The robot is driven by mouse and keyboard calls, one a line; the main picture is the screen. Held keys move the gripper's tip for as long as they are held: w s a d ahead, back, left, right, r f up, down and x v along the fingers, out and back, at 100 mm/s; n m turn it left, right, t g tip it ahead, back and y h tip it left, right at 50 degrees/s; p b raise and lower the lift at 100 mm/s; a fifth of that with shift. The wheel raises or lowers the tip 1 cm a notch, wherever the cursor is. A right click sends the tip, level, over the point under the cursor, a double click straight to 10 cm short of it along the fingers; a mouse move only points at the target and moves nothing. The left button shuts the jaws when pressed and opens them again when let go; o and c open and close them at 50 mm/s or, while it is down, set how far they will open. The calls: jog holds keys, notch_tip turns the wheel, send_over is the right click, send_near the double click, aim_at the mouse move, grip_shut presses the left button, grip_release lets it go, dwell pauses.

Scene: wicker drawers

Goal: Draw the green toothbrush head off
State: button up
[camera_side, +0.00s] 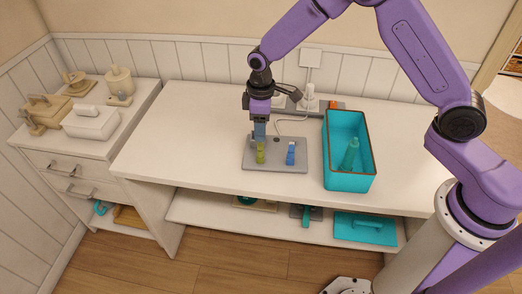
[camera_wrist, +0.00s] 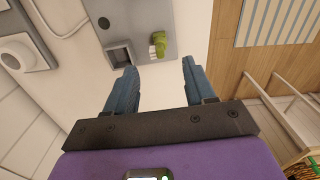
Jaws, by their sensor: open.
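The green toothbrush head (camera_side: 261,155) stands upright on the left part of a grey base plate (camera_side: 276,166). It also shows in the wrist view (camera_wrist: 158,44) near the edge of the plate, beyond the fingertips. A blue piece (camera_side: 291,154) stands on the right part of the same plate. My gripper (camera_side: 260,137) is just above the green head in the side view. In the wrist view my gripper (camera_wrist: 159,66) is open, with two blue fingers apart and nothing between them. The green head lines up with the gap between them.
A teal bin (camera_side: 347,181) with a teal item inside stands to the right of the plate. A power strip with a white plug (camera_side: 309,98) and cable lies behind. The white tabletop (camera_side: 190,135) is clear on the left. A cabinet with beige objects stands further left.

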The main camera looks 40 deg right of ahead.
aim_at(261, 150)
notch_tip(261, 150, down, 12)
jog(key=shift+r, duration=0.25)
dwell(0.3)
jog(key=shift+r, duration=0.1)
grip_shut()
